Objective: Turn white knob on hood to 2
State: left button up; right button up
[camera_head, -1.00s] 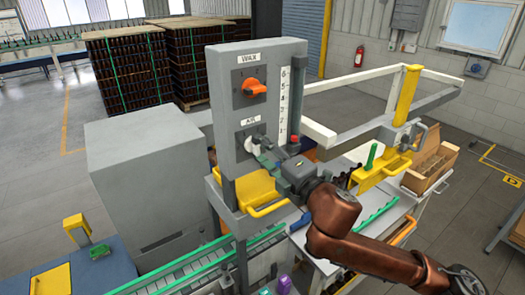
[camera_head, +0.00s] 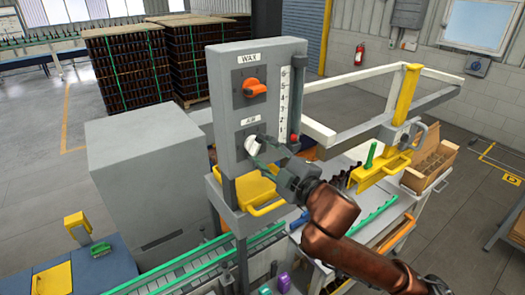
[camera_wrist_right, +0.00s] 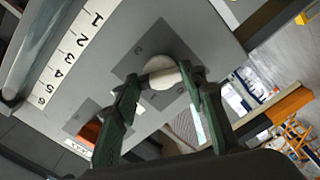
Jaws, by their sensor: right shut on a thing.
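The white knob (camera_head: 252,146) is on the front of the grey hood panel (camera_head: 228,115), under the "AIR" label. My right gripper (camera_head: 261,150) is at the knob and shut on it. In the right wrist view the white knob (camera_wrist_right: 162,80) is between the two green fingers of the gripper (camera_wrist_right: 160,86). Small marks surround it on the grey dial plate (camera_wrist_right: 140,57), but I cannot tell which number it points to. My left gripper is not in view.
An orange knob (camera_head: 254,87) under the "WAX" label is above the white knob. A numbered scale (camera_head: 284,105) runs up the panel's right side. A yellow handle (camera_head: 268,207) is below my gripper. A white rail frame (camera_head: 345,80) extends to the right.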

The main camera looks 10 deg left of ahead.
dwell(0.4)
jog(key=o, duration=1.2)
jog(key=shift+c, duration=0.2)
jog(key=shift+d, duration=0.1)
jog(key=v, duration=1.2)
